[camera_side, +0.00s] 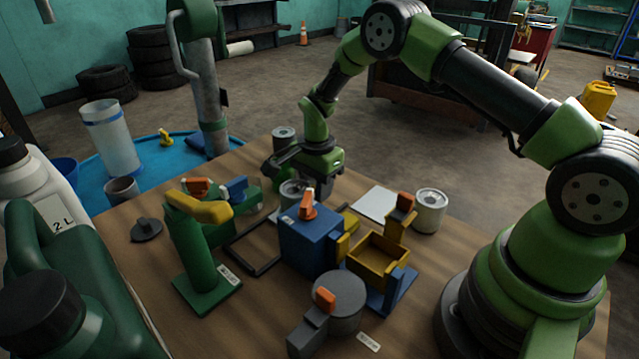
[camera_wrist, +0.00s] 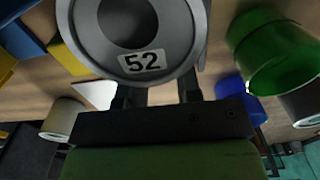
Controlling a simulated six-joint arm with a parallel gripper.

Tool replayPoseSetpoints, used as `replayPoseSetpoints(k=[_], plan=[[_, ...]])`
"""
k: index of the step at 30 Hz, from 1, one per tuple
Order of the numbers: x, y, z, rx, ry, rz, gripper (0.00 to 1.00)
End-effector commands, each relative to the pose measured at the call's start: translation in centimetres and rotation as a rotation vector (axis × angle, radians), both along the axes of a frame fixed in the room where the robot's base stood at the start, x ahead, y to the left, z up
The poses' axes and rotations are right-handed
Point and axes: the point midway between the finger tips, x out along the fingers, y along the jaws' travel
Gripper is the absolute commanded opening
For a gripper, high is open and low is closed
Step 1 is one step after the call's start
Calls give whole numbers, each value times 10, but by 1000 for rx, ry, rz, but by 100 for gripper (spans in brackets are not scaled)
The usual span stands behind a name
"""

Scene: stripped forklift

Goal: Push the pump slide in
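No part is marked as the pump slide, and I cannot tell which one it is. A green post (camera_side: 194,245) with a yellow lever (camera_side: 207,209) stands at the left of the table. A blue block (camera_side: 309,240) with an orange knob (camera_side: 307,205) stands in the middle, with yellow pieces (camera_side: 346,240) at its right side. My gripper (camera_side: 312,190) is behind the blue block, pointing down close to a grey can (camera_side: 291,190). In the wrist view, a grey ring-shaped part marked 52 (camera_wrist: 170,62) covers the fingertips. The fingers stand apart; I cannot tell whether they touch it.
A yellow tray (camera_side: 380,262) on a blue base is right of the block. A grey cylinder (camera_side: 338,305) with an orange piece is in front. A pale can (camera_side: 430,211) stands behind right. A black frame (camera_side: 255,252) lies left of the block. Large bottles (camera_side: 60,270) crowd the left edge.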

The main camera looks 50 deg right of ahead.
Motion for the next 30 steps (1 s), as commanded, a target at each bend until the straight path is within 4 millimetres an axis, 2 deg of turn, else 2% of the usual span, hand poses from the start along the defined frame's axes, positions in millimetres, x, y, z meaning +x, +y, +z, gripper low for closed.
replayPoseSetpoints(k=[1, 3, 14, 17, 24, 30], plan=[[0, 0, 0, 0, -1, 0, 41], [0, -1, 0, 0, -1, 0, 57], [0, -1, 5, -1, -2, 0, 57], [1, -1, 19, -1, -4, -1, 57], [1, -1, 67, -2, -6, 0, 57], [1, -1, 94, -1, -4, 0, 57]])
